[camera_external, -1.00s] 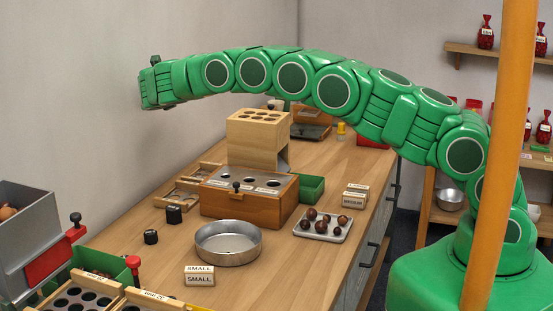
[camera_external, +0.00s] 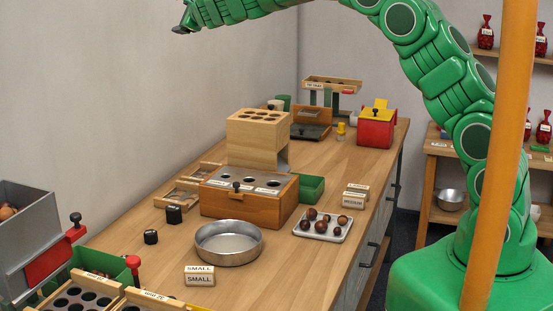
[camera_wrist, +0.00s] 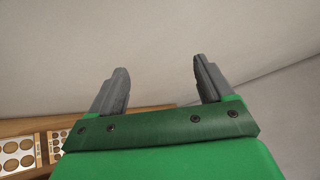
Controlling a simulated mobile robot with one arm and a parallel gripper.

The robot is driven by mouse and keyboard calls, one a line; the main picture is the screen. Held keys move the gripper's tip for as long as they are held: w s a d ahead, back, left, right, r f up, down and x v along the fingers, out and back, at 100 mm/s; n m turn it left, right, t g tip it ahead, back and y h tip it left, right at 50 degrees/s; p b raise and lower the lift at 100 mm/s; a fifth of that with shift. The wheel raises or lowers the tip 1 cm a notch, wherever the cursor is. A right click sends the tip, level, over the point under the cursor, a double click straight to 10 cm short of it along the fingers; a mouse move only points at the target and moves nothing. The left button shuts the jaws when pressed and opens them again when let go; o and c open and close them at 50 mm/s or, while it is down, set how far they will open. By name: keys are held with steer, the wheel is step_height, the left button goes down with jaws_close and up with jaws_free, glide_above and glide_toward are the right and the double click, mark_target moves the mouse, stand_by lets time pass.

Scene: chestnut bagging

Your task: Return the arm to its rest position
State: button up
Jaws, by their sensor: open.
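My green arm arches high over the bench in the external view, above everything on it. My gripper (camera_external: 184,28) is at the upper left of that view, in front of the bare wall and well above the bench. In the wrist view my gripper (camera_wrist: 160,85) shows two grey fingers spread wide apart with nothing between them.
The wooden bench (camera_external: 300,265) holds a metal bowl (camera_external: 228,258), a tray of chestnuts (camera_external: 303,234), a wooden box with holes (camera_external: 225,204) and a red box (camera_external: 375,132). An orange post (camera_external: 500,150) stands in front of my arm. The air around the gripper is clear.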

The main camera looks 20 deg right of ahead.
steer(key=s+d+n+g+y, duration=0.2)
steer(key=s+d+n+g, duration=0.15)
steer(key=s+n, duration=0.5)
steer(key=s+d+n+g+y, duration=0.25)
steer(key=s+d+n, duration=0.2)
steer(key=s, duration=0.75)
steer(key=s+d+f+n+g+h, duration=0.2)
steer(key=s+d, duration=0.7)
steer(key=s, duration=0.7)
steer(key=s+d+f+n+g+h, duration=0.2)
steer(key=s+d+f+n+g, duration=0.2)
steer(key=s, duration=1.2)
steer(key=s+d+f+n+g+h, duration=0.2)
steer(key=s+d+f+g, duration=0.3)
steer(key=s+d, duration=0.8)
steer(key=s+f+n, duration=0.1)
steer(key=s+f, duration=0.2)
steer(key=shift+s+d+f, duration=0.25)
steer(key=shift+s+d, duration=0.05)
steer(key=shift+s, duration=0.05)
steer(key=shift+h, duration=0.25)
